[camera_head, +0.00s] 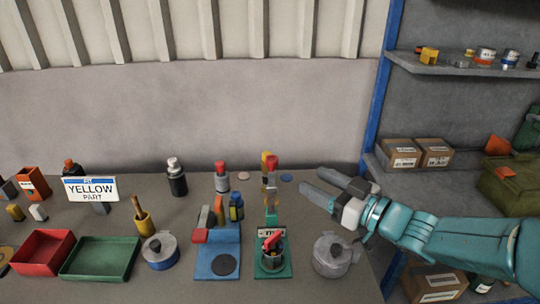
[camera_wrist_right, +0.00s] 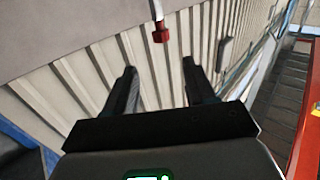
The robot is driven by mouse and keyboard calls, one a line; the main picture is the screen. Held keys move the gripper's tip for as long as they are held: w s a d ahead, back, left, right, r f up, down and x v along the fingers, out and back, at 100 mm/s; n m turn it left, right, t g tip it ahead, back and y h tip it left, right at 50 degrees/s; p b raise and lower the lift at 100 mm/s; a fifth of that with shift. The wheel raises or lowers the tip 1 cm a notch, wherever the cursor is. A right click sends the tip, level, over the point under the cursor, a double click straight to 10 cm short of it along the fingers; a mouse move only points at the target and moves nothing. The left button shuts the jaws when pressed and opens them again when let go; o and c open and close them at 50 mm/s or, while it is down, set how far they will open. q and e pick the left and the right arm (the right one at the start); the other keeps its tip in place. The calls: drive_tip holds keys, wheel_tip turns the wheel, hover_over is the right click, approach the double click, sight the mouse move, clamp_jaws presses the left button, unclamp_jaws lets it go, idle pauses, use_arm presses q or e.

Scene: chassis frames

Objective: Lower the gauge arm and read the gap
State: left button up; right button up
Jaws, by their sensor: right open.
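A gauge stand with a teal base (camera_head: 286,270) stands on the table right of centre. It has a small white display, and an upright column behind with yellow and red parts (camera_head: 270,163) at its top. A dark metal cylinder with a red piece (camera_head: 273,241) sits at the base; I cannot tell which part is the gauge arm, and the display is too small to read. My right gripper (camera_head: 316,185) is open and empty, right of the column and apart from it. Its open fingers (camera_wrist_right: 159,75) also show in the right wrist view, with nothing between them. My left gripper is not in view.
A blue stand (camera_head: 222,240) with a dark disc is left of the gauge. Red (camera_head: 43,252) and green (camera_head: 100,258) trays and a "YELLOW PART" sign (camera_head: 90,189) are at left. Shelves with boxes (camera_head: 402,153) stand right.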

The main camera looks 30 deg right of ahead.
sight(276, 162)
drive_tip(key=p+x, duration=0.1)
drive_tip(key=x, duration=0.5)
drive_tip(key=p+x, duration=0.1)
drive_tip(key=x, duration=0.6)
drive_tip(key=shift+a, duration=0.25)
drive_tip(key=shift+d, duration=0.1)
clamp_jaws()
